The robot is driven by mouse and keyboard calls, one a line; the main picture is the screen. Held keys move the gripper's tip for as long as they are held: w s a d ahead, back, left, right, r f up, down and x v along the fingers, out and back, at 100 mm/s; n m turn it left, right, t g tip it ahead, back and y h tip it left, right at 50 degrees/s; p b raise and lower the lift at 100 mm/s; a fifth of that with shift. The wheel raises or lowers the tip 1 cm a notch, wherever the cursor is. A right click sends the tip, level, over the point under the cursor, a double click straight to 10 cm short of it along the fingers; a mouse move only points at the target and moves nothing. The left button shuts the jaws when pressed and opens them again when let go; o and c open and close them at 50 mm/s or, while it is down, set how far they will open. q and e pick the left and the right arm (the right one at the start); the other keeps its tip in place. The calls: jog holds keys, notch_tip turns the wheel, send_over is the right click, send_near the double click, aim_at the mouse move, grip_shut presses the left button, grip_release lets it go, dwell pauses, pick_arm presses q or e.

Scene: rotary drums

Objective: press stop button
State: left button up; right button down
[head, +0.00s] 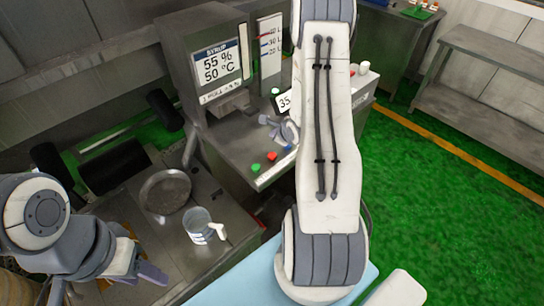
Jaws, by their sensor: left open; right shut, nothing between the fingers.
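No label on the buttons is readable. My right gripper (267,121) is shut and empty, above the panel and behind the red button in the picture; its gap to the panel is unclear. My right arm hides the panel's right part. My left gripper (150,271) is open and empty at lower left, far from the buttons.
The machine's display (218,63) reads syrup, 55 % and 50 °C. A level scale (270,46) stands beside it, and a tag (285,102) reads 35. A metal pan (165,192) and a measuring jug (203,227) stand on the left counter. Green floor is open at right.

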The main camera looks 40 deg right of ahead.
jog(key=b, duration=0.6)
send_over(274, 157)
notch_tip(274, 157, down, 7)
jog(key=shift+r, duration=0.1)
jog(key=shift+f+b, duration=0.45)
jog(key=shift+f, duration=0.2)
dwell(1.0)
jog(key=shift+f, duration=0.4)
jog(key=shift+f+b, duration=0.45)
jog(key=shift+f, duration=0.15)
dwell(0.6)
dwell(0.3)
jog(key=shift+r+p, duration=1)
jog(key=shift+p, duration=0.05)
